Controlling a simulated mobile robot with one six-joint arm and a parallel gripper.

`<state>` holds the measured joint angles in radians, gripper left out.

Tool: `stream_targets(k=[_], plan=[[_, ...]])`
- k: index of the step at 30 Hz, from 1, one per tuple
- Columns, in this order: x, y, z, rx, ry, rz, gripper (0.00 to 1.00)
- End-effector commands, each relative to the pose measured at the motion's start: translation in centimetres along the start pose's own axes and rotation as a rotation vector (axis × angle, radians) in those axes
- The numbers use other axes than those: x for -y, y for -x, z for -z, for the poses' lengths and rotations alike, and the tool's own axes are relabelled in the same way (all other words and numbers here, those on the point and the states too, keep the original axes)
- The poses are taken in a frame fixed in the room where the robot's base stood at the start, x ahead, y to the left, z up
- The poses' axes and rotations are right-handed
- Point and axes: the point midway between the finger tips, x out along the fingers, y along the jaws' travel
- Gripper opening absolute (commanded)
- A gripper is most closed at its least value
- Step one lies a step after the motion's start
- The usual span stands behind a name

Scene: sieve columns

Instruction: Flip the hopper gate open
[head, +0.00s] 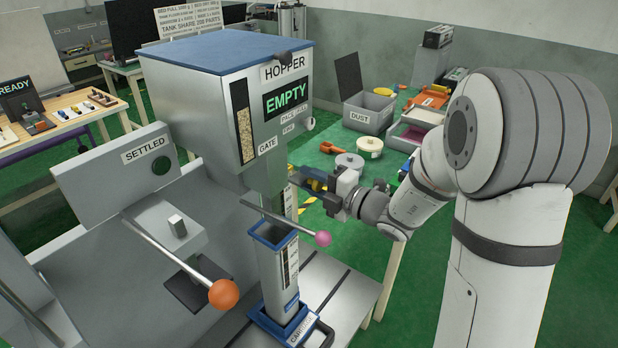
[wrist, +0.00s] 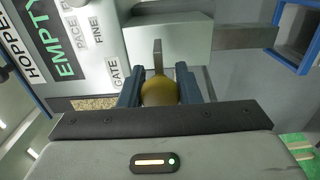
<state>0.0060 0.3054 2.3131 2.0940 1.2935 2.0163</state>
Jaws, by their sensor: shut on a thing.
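The hopper (head: 190,115) is a grey box with a blue lid, an EMPTY display (head: 287,98) and a GATE label (head: 268,146). In the wrist view the EMPTY display (wrist: 64,48) and GATE label (wrist: 115,77) show at the left. My gripper (wrist: 160,90) is shut on a yellow knob (wrist: 160,91), with a blue finger on each side. A thin grey lever (wrist: 158,54) runs from the knob toward a grey block below the hopper. In the head view my gripper (head: 308,182) is right of the hopper's outlet; the knob is mostly hidden there.
A blue-rimmed column (head: 279,270) stands under the hopper. A rod with a pink ball (head: 323,238) juts out just below my gripper. A lever with an orange ball (head: 223,293) is at the front left. A dust bin (head: 366,113) and spools stand on the green bench behind.

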Motion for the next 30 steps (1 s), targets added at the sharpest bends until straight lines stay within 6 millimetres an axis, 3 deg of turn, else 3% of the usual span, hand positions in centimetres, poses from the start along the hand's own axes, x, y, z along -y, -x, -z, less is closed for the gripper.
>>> stream_targets(k=[2, 3, 10, 20, 30], plan=[[0.4, 0.2, -0.1, 0.005, -0.005, 0.008, 0.0], [0.4, 0.2, -0.1, 0.005, -0.006, 0.008, 0.34], [0.3, 0.0, 0.1, 0.0, -0.004, 0.006, 0.52], [0.2, 0.7, 0.1, -0.001, -0.002, 0.003, 0.52], [0.2, 6.1, 0.0, 0.001, -0.002, 0.004, 0.52]])
